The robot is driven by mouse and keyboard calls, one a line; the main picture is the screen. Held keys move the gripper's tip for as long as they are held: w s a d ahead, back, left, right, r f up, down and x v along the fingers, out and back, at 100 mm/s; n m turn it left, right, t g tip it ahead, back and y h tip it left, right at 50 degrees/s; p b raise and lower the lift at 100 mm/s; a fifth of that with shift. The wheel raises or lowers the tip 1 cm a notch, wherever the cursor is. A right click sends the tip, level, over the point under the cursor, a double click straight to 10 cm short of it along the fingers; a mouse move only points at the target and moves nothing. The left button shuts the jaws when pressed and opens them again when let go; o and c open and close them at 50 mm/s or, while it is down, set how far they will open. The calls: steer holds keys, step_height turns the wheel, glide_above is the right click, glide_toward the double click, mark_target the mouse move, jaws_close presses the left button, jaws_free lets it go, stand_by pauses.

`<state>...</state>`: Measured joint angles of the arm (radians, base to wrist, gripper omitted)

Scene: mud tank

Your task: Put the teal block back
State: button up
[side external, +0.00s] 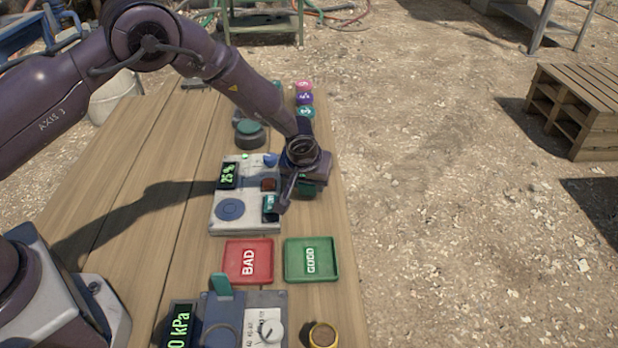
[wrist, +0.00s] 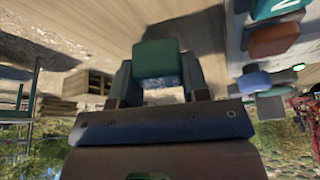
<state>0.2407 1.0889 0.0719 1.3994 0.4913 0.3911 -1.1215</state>
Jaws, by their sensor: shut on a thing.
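My gripper (side external: 303,188) is at the right side of the pale instrument panel, low near the table's right edge. In the wrist view its two fingers (wrist: 158,78) are shut on a teal block (wrist: 157,58), one on each side. In the side view that block (side external: 309,188) shows only in part behind the fingers. I cannot tell whether it touches the table. A second teal piece with a white mark (side external: 270,204) is on the panel; it also shows in the wrist view (wrist: 276,8). Another teal block (side external: 305,112) is in a row with purple and pink ones.
The panel (side external: 245,220) has a 25 % display, a brown-red piece (side external: 269,185) and a blue knob (side external: 270,159). A red BAD tray (side external: 247,275) and an empty green GOOD tray (side external: 312,274) lie nearer. A dark round button (side external: 249,137) stands beyond the panel.

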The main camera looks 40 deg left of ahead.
steer(key=shift+f, duration=1.05)
steer(key=o, duration=1.5)
steer(key=shift+r, duration=3.8)
